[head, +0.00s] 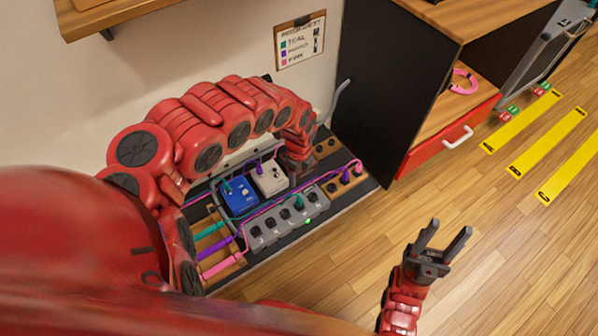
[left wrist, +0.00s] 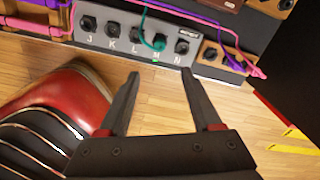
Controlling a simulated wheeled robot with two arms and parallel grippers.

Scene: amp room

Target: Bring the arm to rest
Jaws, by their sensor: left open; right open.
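My left arm arches from the left over a pedal board (head: 262,262) in the head view. The end of that arm is over the board's back part, and its fingers are mostly hidden there. In the left wrist view my left gripper (left wrist: 160,73) is open and empty, with wood floor between its fingers. The grey jack panel (left wrist: 115,32) lies beyond the fingertips, apart from them. A teal plug (left wrist: 154,41) is in the jack marked M. My right gripper (head: 446,243) is open and empty over the bare floor at lower right.
A blue pedal (head: 238,194) and a white pedal (head: 270,178) sit on the board among teal, purple and pink cables. A black cabinet (head: 385,85) with a red drawer (head: 450,138) stands behind right. Yellow strips (head: 528,143) mark the floor.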

